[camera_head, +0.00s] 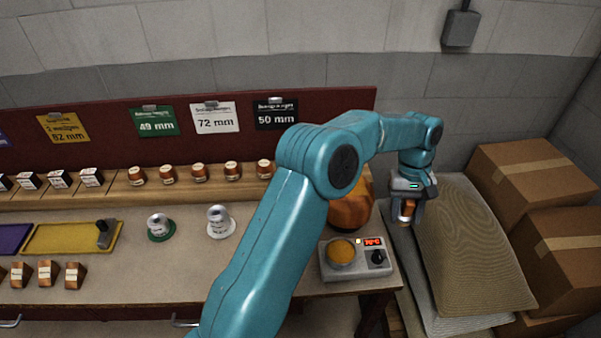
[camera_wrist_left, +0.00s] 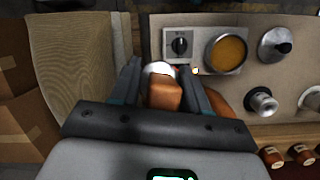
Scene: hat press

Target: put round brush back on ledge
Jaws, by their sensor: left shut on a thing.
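My left gripper (camera_head: 405,214) is at the right end of the workbench, out past the hot plate and above the sacks. It is shut on the round brush (camera_head: 406,208), a small brown-orange wooden piece. In the left wrist view the brush (camera_wrist_left: 165,95) sits between the two fingers, with a pale end pointing away. The wooden ledge (camera_head: 112,190) runs along the back of the bench. Several round brown brushes with pale labels stand on it, one of them at its right part (camera_head: 232,169). My arm hides the ledge's right end. My right gripper is not in view.
A grey heater (camera_head: 357,273) with a yellow disc and lit display stands at the bench's right end. A large orange rounded object (camera_head: 352,212) is behind it. Silver-topped stamps (camera_head: 220,222) stand mid-bench. Sacks (camera_head: 465,240) and cardboard boxes (camera_head: 535,180) fill the right.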

